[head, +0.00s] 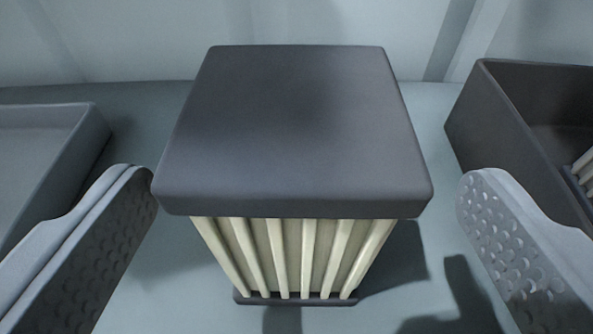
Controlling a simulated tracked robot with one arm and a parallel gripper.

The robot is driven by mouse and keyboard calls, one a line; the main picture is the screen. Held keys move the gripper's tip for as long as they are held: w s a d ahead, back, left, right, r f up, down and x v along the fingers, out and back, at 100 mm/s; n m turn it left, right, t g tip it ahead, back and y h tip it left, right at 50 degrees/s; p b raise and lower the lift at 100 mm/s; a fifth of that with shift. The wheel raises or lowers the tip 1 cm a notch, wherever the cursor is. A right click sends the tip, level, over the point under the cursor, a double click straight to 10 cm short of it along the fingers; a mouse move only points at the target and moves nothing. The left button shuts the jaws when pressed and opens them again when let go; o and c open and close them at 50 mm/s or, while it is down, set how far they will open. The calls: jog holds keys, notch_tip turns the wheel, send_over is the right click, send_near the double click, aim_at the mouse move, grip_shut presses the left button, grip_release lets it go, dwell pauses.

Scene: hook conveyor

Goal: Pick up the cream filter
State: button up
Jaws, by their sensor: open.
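The cream filter (307,257) stands upright in the middle of the head view. It has a dark grey square cap (297,135), cream pleats below it and a thin dark base at the bottom. My gripper (308,205) is open, with one finger to the left of the filter and one to the right. The left fingertip is close to the cap's left corner, and the right fingertip is a little apart from the cap's right corner. Whether the left finger touches cannot be told. The filter's far side is hidden.
A shallow grey tray (75,135) lies at the left. A deeper dark bin (500,120) stands at the right, with part of a ribbed cream-and-dark thing (584,172) inside it. The pale surface (160,255) around the filter is clear. A pale wall (130,40) rises behind.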

jog(key=shift+a+f+x, duration=0.1)
jog(key=shift+a+x, duration=0.05)
jog(key=shift+x, duration=1.15)
jog(key=shift+a+f+x, duration=0.1)
jog(key=shift+f+x, duration=0.05)
jog(key=shift+x, duration=1.15)
jog(key=shift+s, duration=0.15)
jog(key=c, duration=1.1)
